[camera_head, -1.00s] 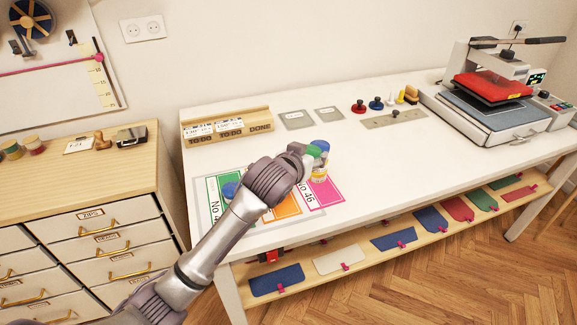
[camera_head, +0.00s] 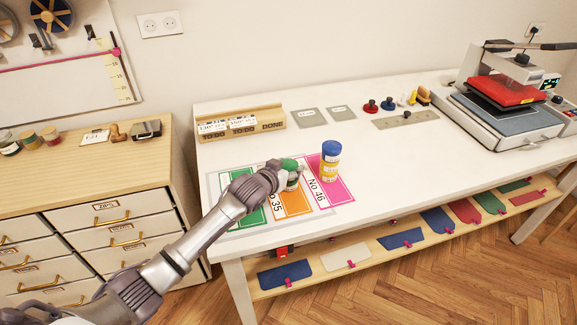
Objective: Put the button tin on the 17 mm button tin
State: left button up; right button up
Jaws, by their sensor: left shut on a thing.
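My left gripper (camera_head: 283,176) is shut on a small button tin with a green lid (camera_head: 290,164), over the orange No 35 card (camera_head: 295,204). The fingers hide much of the tin, and I cannot tell whether it touches the card. A blue-lidded tin with a white and yellow body (camera_head: 331,162) stands upright to the right on the pink No 46 card (camera_head: 342,195), apart from my gripper. It looks tall, possibly two tins stacked. No 17 mm marking is readable. My right gripper is not in view.
A green card (camera_head: 248,213) lies left, partly behind my arm. A wooden TO-DO/DONE holder (camera_head: 270,119) stands behind the cards. Grey plates (camera_head: 341,113), red and blue knobs (camera_head: 370,106) and a heat press (camera_head: 500,95) are farther right. The white table (camera_head: 400,160) is clear right of the tin.

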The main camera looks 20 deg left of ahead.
pick_arm(q)
jog(key=shift+f, duration=0.1)
jog(key=o, duration=1.2)
jog(key=shift+s+r, duration=0.15)
jog(key=shift+r, duration=0.05)
jog(key=b+v, duration=0.1)
jog(key=v, duration=1)
jog(key=shift+s+r, duration=0.15)
jog(key=shift+s, duration=0.15)
